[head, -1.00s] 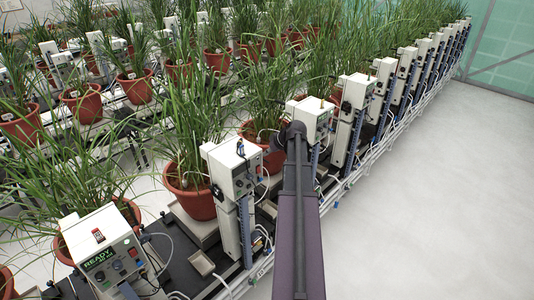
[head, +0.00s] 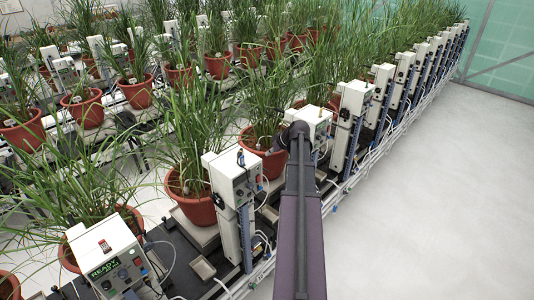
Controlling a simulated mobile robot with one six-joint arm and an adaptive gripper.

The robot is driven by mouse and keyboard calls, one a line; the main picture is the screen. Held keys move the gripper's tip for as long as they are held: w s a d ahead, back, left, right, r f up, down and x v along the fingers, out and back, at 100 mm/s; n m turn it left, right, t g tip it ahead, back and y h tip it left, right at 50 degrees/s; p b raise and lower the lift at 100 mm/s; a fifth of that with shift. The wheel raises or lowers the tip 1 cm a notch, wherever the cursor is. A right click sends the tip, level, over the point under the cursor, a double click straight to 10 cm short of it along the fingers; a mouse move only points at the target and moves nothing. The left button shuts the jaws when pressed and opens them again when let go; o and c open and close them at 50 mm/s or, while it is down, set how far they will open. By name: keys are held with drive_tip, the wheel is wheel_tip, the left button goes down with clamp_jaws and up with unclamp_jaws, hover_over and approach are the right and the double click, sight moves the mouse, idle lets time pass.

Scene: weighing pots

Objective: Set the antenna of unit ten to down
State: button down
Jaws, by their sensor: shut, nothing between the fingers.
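A row of white weighing units with pots runs from the lower left to the far right; no unit number is legible, so I cannot tell which is unit ten. The nearest white unit (head: 108,262) has a green READY display and a small red part on top. The second white unit (head: 231,181) has a small dark upright part (head: 240,158) on top, possibly an antenna. My arm reaches up the middle, its dark end joint in front of a third white unit (head: 318,115). My gripper cannot be made out; it is hidden behind the arm or plants.
Tall grassy plants in red-brown pots (head: 190,204) stand behind the units, their leaves hanging close around them. White cables and rails (head: 262,268) line the row's front edge. The pale floor (head: 430,210) at right is clear.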

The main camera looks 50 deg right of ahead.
drive_tip(key=p+v, duration=0.5)
drive_tip(key=v, duration=0.3)
drive_tip(key=shift+s+p, duration=0.3)
drive_tip(key=shift+s, duration=0.3)
idle(0.3)
